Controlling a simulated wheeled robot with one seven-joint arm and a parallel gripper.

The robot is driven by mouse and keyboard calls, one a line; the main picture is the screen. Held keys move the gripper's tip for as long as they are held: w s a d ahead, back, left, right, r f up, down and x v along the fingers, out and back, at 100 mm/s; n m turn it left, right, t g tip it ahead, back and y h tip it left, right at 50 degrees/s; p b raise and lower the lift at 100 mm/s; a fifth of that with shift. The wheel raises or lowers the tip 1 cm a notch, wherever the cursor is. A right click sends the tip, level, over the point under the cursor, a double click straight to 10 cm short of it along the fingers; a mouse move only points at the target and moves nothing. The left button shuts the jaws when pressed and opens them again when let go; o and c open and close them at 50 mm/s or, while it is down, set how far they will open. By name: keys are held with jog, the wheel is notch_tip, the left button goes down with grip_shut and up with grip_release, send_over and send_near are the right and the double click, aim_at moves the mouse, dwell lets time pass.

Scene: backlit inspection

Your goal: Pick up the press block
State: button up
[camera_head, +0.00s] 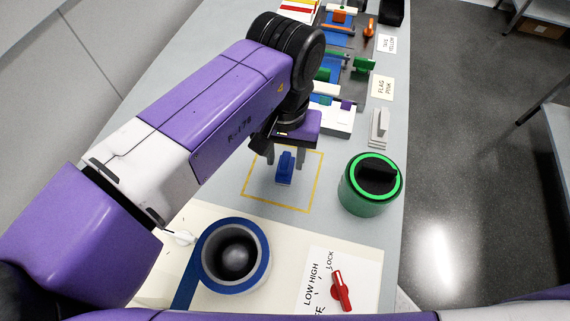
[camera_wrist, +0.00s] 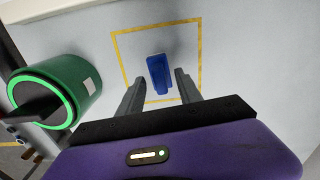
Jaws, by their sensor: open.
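The blue block, which I take to be the press block (camera_head: 284,169), stands inside a yellow-outlined square on the grey bench. It also shows in the wrist view (camera_wrist: 159,72), inside the same yellow outline. My gripper (camera_head: 286,156) is over the square, pointing down, with its fingers apart. In the wrist view my gripper (camera_wrist: 159,80) has one grey finger on each side of the block's near end, with nothing held. I cannot tell exactly how far above the bench the fingertips are.
A green cylinder with a black knob (camera_head: 370,185) stands right of the square. A blue tape roll (camera_head: 234,253) and a red dial switch (camera_head: 341,290) are nearer. A grey clamp-like piece (camera_head: 379,127) and several coloured fixtures (camera_head: 340,60) are farther back. The bench's right edge is close.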

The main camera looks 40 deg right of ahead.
aim_at(285, 159)
jog(key=shift+f, duration=0.8)
jog(key=shift+c, duration=0.4)
grip_shut()
jog(key=shift+r, duration=0.15)
notch_tip(285, 159, up, 20)
jog(key=p, duration=1.6)
